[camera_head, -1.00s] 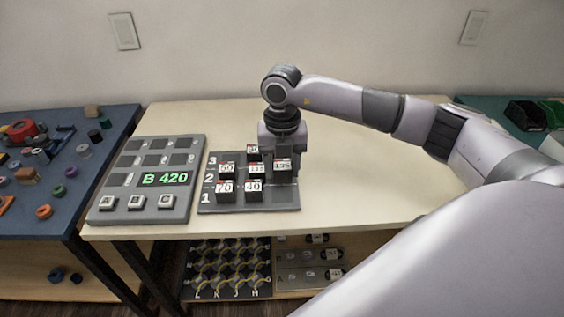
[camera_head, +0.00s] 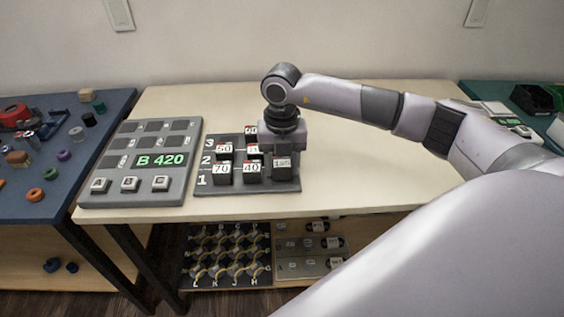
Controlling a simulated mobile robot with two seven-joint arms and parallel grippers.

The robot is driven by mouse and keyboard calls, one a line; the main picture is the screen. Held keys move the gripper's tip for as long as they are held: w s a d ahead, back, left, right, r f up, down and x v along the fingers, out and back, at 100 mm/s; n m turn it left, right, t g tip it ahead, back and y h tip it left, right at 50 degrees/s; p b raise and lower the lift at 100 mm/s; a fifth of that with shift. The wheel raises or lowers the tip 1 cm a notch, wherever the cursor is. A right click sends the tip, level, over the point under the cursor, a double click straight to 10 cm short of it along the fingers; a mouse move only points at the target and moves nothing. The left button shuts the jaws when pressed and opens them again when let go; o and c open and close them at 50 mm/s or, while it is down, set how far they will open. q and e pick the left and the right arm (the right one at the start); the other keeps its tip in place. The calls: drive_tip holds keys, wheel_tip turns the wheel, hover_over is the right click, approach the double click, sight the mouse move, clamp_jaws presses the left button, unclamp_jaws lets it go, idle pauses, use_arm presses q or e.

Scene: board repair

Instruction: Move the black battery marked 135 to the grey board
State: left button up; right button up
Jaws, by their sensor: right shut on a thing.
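My right gripper (camera_head: 284,148) is shut on the black battery marked 135 (camera_head: 282,166), at the right column of the dark numbered tray (camera_head: 215,188). The battery hangs below the fingers with its label facing me. I cannot tell whether its base touches the tray. The grey board (camera_head: 182,189) lies to the left of the tray, with a green "B 420" display, several dark recesses and a row of light keys at its front. My left gripper is not in view.
Black batteries marked 70 (camera_head: 222,173), 40 (camera_head: 251,173) and 50 (camera_head: 224,151) stand on the tray close to the held one. The pale table (camera_head: 370,170) is clear to the right. A blue table (camera_head: 15,208) with loose parts is at the left.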

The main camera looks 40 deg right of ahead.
sight(282, 162)
drive_tip(key=shift+f+b, duration=0.3)
drive_tip(key=shift+f, duration=0.15)
drive_tip(key=o, duration=1.2)
wheel_tip(282, 162, up, 7)
drive_tip(key=shift+r, duration=0.1)
